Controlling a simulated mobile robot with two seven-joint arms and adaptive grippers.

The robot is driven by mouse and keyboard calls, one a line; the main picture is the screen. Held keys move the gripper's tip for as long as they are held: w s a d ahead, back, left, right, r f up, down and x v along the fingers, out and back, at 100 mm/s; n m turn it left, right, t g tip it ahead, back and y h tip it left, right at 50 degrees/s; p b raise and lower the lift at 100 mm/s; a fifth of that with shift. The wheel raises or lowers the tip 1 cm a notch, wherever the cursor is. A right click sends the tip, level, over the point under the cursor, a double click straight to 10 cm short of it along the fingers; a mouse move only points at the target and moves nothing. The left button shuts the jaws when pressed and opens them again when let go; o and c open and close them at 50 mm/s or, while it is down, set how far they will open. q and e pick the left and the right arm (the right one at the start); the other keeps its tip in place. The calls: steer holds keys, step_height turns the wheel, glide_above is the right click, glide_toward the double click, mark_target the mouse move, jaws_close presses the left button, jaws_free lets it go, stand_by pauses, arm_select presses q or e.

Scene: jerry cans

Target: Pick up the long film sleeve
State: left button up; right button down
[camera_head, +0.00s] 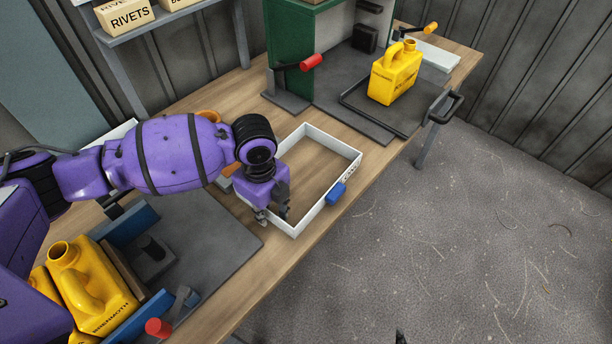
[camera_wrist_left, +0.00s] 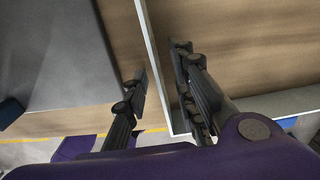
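I cannot make out a thing that is clearly a long film sleeve. A shallow white rectangular frame (camera_head: 332,143), with a blue block (camera_head: 336,193) on its front side, lies on the wooden workbench, and wood shows inside it. My left gripper (camera_head: 272,214) points down at the frame's near left corner. In the left wrist view my left gripper (camera_wrist_left: 160,65) has its fingers apart, one on each side of the frame's thin white wall (camera_wrist_left: 154,45).
A yellow jerry can (camera_head: 396,72) stands on a dark plate at the back right, beside a red-handled lever (camera_head: 311,62). A grey mat (camera_head: 205,240) lies left of the frame. Bare wood (camera_head: 285,265) borders it.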

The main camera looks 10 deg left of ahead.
arm_select(q)
steer(key=shift+f, duration=0.4)
jaws_close()
steer(key=shift+r, duration=0.1)
